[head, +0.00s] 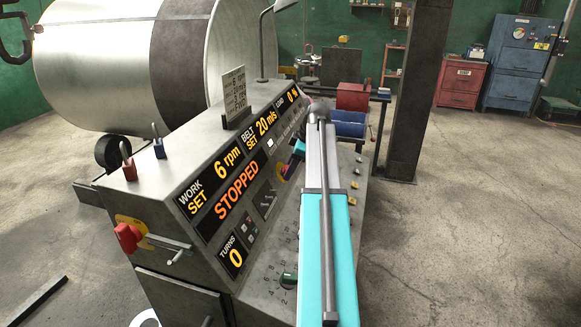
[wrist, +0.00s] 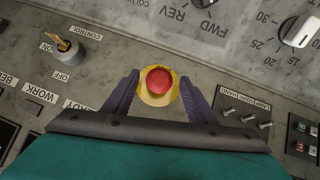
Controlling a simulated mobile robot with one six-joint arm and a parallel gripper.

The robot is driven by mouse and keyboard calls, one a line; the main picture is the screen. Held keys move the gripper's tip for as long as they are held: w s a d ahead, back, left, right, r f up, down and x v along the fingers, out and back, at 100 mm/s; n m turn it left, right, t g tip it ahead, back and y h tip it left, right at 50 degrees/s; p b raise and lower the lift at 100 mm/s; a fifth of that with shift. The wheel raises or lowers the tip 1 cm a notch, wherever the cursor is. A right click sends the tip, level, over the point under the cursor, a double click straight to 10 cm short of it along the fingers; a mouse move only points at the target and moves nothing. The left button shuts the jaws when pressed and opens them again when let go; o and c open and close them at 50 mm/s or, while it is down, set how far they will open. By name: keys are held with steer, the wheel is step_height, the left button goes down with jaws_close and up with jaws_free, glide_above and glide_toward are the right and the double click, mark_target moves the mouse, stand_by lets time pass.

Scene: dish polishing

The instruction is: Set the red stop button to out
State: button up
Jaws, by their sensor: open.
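The red stop button (wrist: 159,79) sits on a yellow round plate on the grey console panel (wrist: 120,65). In the wrist view it lies between the tips of my two dark purple fingers. My gripper (wrist: 157,88) is open, with one finger on each side of the button and a gap to the red cap. I cannot tell whether the button is pressed in or out. In the head view, my arm and gripper (head: 294,160) reach over the sloped console, and the button is mostly hidden there.
A key switch (wrist: 66,47), toggle switches (wrist: 247,117) and a white knob (wrist: 298,31) surround the button. The console display (head: 237,190) reads STOPPED. A red rotary switch (head: 127,237) is on the console's near end. A large drum (head: 120,65) stands behind; the floor at right is clear.

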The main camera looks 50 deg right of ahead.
jaws_close()
steer(key=shift+s+d+r, duration=0.25)
steer(key=shift+s+d, duration=0.05)
steer(key=shift+s, duration=0.25)
jaws_free()
steer(key=shift+s+r, duration=0.1)
steer(key=shift+r, duration=0.1)
steer(key=b+v, duration=0.3)
steer(key=v, duration=1)
steer(key=shift+r, duration=0.25)
